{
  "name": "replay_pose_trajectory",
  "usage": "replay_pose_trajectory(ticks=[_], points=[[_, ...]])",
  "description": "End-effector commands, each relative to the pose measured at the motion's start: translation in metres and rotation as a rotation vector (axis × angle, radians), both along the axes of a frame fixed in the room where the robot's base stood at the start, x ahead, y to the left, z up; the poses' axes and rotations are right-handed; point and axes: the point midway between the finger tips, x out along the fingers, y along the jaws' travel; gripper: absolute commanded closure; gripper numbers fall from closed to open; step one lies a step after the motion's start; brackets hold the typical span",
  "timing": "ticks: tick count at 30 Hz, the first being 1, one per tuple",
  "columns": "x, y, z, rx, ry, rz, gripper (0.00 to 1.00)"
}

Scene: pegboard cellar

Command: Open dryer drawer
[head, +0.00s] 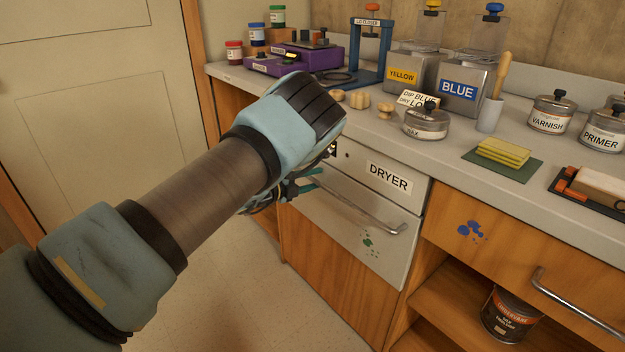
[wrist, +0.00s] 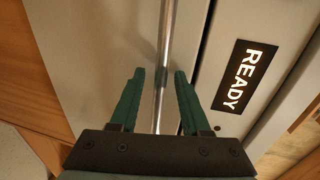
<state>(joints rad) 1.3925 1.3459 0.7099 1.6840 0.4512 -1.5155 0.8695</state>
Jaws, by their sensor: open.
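The dryer drawer (head: 352,238) is a grey metal front under the bench top, below a panel with a DRYER label (head: 389,178). It sits flush in the cabinet and looks shut. Its long metal handle (head: 375,220) shows at the right; my arm hides the left end. In the wrist view the handle (wrist: 168,50) runs up the picture between the fingers. My gripper (wrist: 157,75) is open, with one green finger on each side of the bar. Contact with the bar cannot be told. In the head view my gripper (head: 308,185) is partly hidden by my wrist.
A lit READY display (wrist: 238,76) is beside the drawer. On the bench stand a wax tin (head: 426,124), yellow and blue tins and a purple device (head: 295,58). A wooden drawer with a handle (head: 575,308) is at the right. The floor in front is clear.

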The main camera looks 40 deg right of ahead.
Motion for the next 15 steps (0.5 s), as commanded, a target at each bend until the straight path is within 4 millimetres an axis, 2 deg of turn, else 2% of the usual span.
replay_pose_trajectory(ticks=[2, 12, 15], points=[[0.0000, 0.0001, 0.0000, 0.000, 0.000, 0.000, 0.53], [0.0001, 0.0002, 0.0003, 0.000, 0.000, 0.000, 0.92], [0.0002, 0.0003, 0.0003, 0.000, 0.000, 0.000, 1.00]])
